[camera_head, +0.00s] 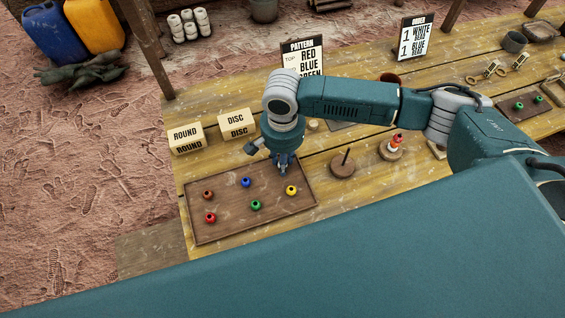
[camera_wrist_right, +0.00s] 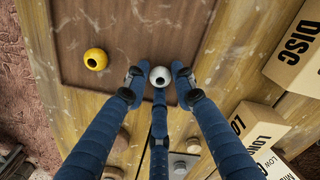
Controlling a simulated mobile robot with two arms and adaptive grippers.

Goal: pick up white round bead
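The white round bead (camera_wrist_right: 160,76) lies on the brown tray (camera_wrist_right: 112,25), near its edge, in the right wrist view. My right gripper (camera_wrist_right: 160,72) is over it, with three blue fingers around the bead. Small gaps show between the bead and the two side fingertips; whether the third finger touches it I cannot tell. In the head view my right gripper (camera_head: 283,168) points down at the tray's (camera_head: 228,229) far right part and hides the bead. My left gripper is not in view.
Yellow (camera_head: 291,190), blue (camera_head: 246,182), green (camera_head: 256,204), red (camera_head: 210,217) and brown (camera_head: 208,194) beads lie apart on the tray. Boxes marked ROUND (camera_head: 186,138) and DISC (camera_head: 238,124) stand behind it. A peg stand (camera_head: 343,168) and a stand with stacked beads (camera_head: 391,152) are to the right.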

